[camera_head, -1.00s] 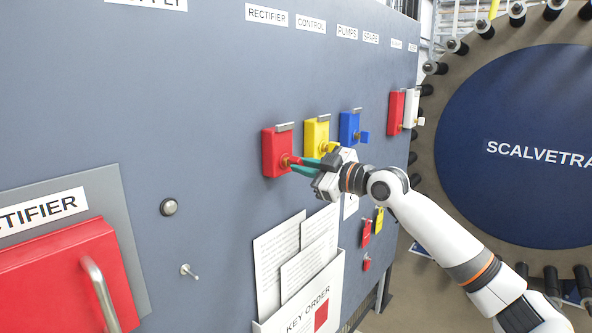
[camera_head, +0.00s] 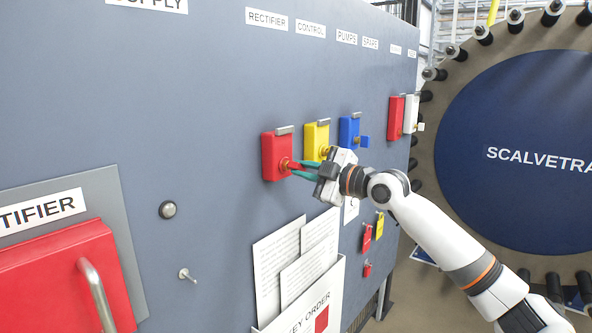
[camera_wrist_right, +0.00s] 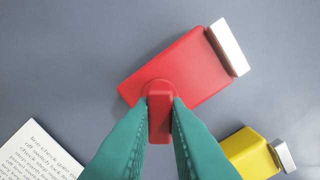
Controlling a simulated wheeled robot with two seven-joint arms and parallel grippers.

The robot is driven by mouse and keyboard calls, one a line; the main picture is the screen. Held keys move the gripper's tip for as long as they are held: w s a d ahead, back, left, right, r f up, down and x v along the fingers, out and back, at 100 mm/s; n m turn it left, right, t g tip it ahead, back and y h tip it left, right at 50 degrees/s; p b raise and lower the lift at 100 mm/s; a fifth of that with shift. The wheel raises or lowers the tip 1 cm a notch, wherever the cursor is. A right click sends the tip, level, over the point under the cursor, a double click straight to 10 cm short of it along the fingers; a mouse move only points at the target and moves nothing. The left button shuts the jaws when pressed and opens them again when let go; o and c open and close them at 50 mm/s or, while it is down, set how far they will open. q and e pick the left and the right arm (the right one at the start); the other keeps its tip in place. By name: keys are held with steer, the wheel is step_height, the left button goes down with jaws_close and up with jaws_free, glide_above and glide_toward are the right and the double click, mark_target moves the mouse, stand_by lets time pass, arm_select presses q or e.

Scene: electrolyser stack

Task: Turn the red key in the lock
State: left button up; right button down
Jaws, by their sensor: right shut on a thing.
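The red lock (camera_head: 275,155) is mounted on the grey panel below the rectifier label, and its red key (camera_head: 292,164) sticks out of its front. My right gripper (camera_head: 298,169) reaches in from the right and its green fingers are shut on the red key. In the right wrist view the red key (camera_wrist_right: 160,118) is between the two green fingers, against the red lock body (camera_wrist_right: 185,72). The lock looks tilted relative to that view. The key's tip is hidden in the lock. My left gripper is not in view.
A yellow lock (camera_head: 315,140) and a blue lock (camera_head: 348,129) sit close to the right of the red one. White papers in a key order holder (camera_head: 310,305) hang below. A red box with a handle (camera_head: 60,265) stands out at lower left.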

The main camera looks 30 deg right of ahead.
steer(key=n, duration=0.3)
steer(key=shift+r, duration=0.2)
steer(key=shift+b, duration=0.3)
steer(key=shift+n, duration=1.8)
steer(key=shift+n, duration=0.3)
steer(key=c, duration=1.3)
jaws_free()
steer(key=shift+w+f, duration=0.1)
steer(key=shift+c, duration=0.2)
